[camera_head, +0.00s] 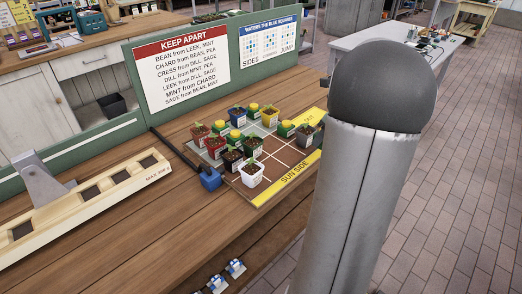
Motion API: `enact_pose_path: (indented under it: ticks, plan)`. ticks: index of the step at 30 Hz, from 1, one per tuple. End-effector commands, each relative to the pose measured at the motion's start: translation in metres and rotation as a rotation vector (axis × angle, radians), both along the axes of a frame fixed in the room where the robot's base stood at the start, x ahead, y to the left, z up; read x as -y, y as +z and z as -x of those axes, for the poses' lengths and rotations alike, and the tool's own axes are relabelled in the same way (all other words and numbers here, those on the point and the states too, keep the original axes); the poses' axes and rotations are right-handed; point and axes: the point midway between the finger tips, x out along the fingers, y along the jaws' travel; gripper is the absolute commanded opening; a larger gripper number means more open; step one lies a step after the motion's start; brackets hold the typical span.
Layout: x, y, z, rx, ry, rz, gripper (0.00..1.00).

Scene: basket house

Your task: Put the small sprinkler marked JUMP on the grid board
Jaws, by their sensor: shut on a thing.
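The grid board (279,160) lies on the wooden bench, with white lines and yellow edge strips, the near one reading SUN SIDE. Several small potted plants stand on it, including a white pot (251,174) at the near edge and a grey pot (304,136) at the right. Green blocks with yellow tops, possibly sprinklers, stand among the pots; one is at the right (285,129). I cannot read a JUMP mark on any of them. Two small blue-and-white items (235,268) sit low below the bench edge; I cannot tell what they are. My gripper is not in view.
A KEEP APART sign (181,72) and a watering chart (270,46) stand behind the board. A blue block with a black rod (210,180) lies at the board's left edge. A wooden strip with dark square holes (86,210) is at left. My grey arm link covers the right.

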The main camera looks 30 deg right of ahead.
Motion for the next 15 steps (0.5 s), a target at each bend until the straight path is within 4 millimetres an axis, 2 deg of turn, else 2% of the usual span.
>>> enact_pose_path:
  ticks: [10, 15]
  plan:
    - [-0.016, -0.036, -0.082, -0.001, 0.006, -0.003, 0.21]
    - [-0.019, -0.068, -0.107, -0.002, 0.002, -0.003, 0.21]
